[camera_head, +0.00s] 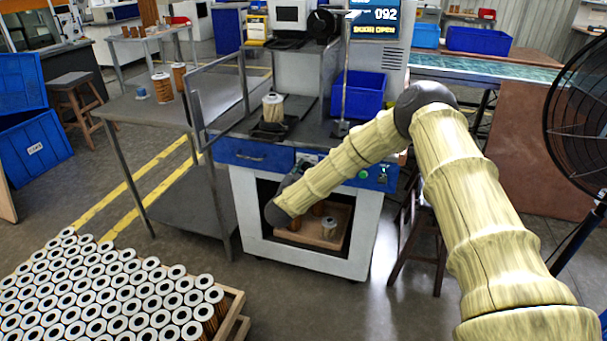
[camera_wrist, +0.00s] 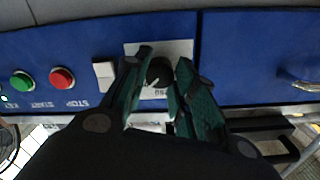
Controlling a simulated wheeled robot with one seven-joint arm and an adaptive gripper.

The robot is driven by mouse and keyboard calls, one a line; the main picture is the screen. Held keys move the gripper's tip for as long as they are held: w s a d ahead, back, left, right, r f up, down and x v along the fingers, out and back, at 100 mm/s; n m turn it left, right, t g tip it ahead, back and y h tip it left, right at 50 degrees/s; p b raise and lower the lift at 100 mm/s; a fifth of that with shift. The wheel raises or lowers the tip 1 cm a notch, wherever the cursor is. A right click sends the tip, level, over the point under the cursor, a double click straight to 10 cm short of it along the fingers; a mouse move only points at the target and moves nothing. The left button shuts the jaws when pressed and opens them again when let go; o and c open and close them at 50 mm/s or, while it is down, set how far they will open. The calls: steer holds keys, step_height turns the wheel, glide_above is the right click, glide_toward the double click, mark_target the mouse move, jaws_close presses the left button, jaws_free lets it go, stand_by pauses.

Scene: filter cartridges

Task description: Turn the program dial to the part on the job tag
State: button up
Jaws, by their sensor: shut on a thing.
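The black program dial (camera_wrist: 158,72) sits on a pale plate on the blue front panel, in the wrist view, which shows the panel upside down. My gripper (camera_wrist: 164,66) has its green-padded fingers on either side of the dial, shut on it. A light pointer mark shows at the dial's edge; the small print near it is too small to read surely. In the head view my gripper (camera_head: 298,170) is at the machine's panel and my arm hides the dial. The display (camera_head: 375,20) reads 092 and DOOR OPEN. I cannot make out the job tag.
Green (camera_wrist: 21,81) and red (camera_wrist: 62,78) buttons and a pale switch (camera_wrist: 104,72) sit beside the dial. The machine's open chamber (camera_head: 345,215) holds a tray with cartridges below. A pallet of filters (camera_head: 105,290) stands front left; a fan (camera_head: 580,110) stands at right.

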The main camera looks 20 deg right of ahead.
steer(key=shift+m+b, duration=0.4)
steer(key=shift+m, duration=0.8)
steer(key=o, duration=1)
steer(key=shift+o, duration=0.2)
steer(key=v, duration=1.2)
steer(key=shift+s+f, duration=0.1)
